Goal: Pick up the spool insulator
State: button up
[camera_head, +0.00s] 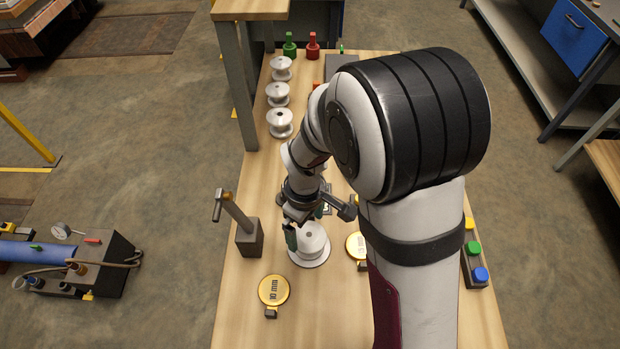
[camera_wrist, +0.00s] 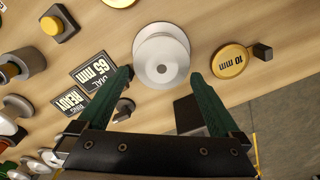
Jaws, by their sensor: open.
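A white spool insulator (camera_head: 312,240) stands upright on the wooden table, on a wider white round base or flange. It also shows in the wrist view (camera_wrist: 161,52) from above, with a small hole in its centre. My gripper (camera_wrist: 161,76) is open, with its two green fingers apart and nothing between them that I can see held. In the head view my gripper (camera_head: 306,226) is right above or beside this spool; the exact height gap cannot be told. Several similar white spools (camera_head: 280,122) stand in a row at the back left, clear of my gripper.
A dark post with a handle (camera_head: 249,238) stands left of the spool. Gold 10 mm disc (camera_head: 274,290) lies at the front left, another gold disc (camera_head: 356,245) to the right. Green (camera_head: 290,46) and red (camera_head: 313,46) bottle-shaped items stand at the back.

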aim_at(309, 240)
jog(key=f, duration=0.5)
jog(key=shift+s+d+f, duration=0.3)
jog(key=shift+f, duration=0.1)
jog(key=c, duration=1.5)
